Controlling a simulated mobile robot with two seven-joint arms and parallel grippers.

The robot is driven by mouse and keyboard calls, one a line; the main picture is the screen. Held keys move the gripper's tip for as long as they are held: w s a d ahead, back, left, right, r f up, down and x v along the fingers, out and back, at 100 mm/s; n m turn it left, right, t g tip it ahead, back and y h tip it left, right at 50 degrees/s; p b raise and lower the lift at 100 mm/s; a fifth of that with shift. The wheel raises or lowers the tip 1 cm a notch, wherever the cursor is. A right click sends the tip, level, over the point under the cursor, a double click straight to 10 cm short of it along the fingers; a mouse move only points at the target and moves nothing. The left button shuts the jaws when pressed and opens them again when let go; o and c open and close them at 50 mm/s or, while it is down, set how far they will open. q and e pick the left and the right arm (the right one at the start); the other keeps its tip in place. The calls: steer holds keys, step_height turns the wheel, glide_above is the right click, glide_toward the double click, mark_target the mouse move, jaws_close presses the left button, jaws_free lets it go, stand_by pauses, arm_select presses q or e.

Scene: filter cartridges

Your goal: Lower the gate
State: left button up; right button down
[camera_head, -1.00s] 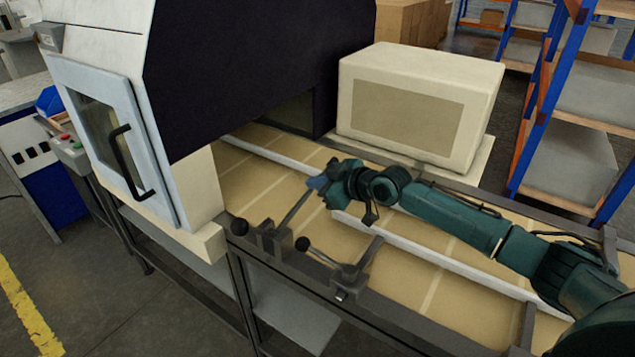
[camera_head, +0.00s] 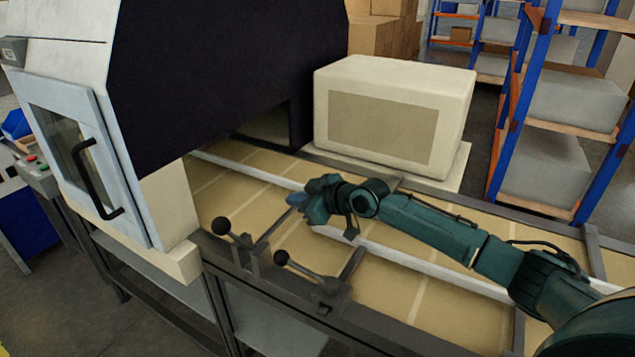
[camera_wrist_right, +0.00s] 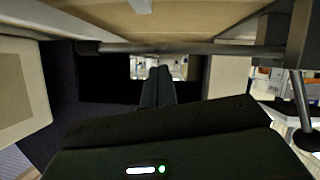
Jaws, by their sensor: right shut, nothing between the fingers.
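The gate looks like a grey bar (camera_head: 275,226) hinged at the near rail of the conveyor, beside a lever with a black ball knob (camera_head: 221,226). It reaches out over the belt towards my right gripper. My right gripper (camera_head: 297,199) is shut and empty at the bar's far end; contact cannot be told. In the right wrist view the bar (camera_wrist_right: 190,48) runs across the picture, close to the shut fingers (camera_wrist_right: 160,84). A second lever (camera_head: 281,258) with a short bar (camera_head: 352,264) stands further right along the rail. My left gripper is out of view.
The belt (camera_head: 380,300) is empty near the gate, with a white guide rail (camera_head: 420,262) along it. A dark machine hood (camera_head: 225,80) stands over the belt at left. A cream box (camera_head: 390,110) stands behind the belt. Shelving (camera_head: 560,90) is at right.

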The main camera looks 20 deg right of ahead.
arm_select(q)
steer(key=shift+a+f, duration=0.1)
arm_select(e)
steer(key=s+d+r, duration=0.5)
steer(key=s+r, duration=0.1)
steer(key=r, duration=0.1)
steer(key=shift+s, duration=0.35)
steer(key=shift+s, duration=0.1)
